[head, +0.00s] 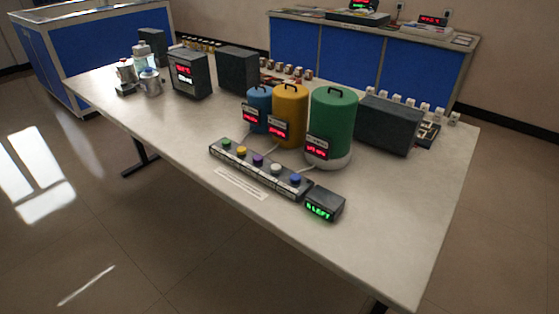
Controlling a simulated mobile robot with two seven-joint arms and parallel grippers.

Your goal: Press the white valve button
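A dark button strip (246,164) lies on the white table near its front edge. It carries a row of round buttons: green, yellow, purple, white and blue. The white valve button (276,168) is second from the right end, between the purple button (258,160) and the blue button (295,179). It looks clear, with nothing touching it. A small dark box with a green display (324,203) stands at the right end of the strip. Neither of my grippers is in the head view.
Blue, yellow and green cylinders (333,115) with red displays stand behind the strip. Dark boxes (389,126) and small labelled items stand farther back. A paper label (241,183) lies in front of the strip. The table's right front (400,220) is bare.

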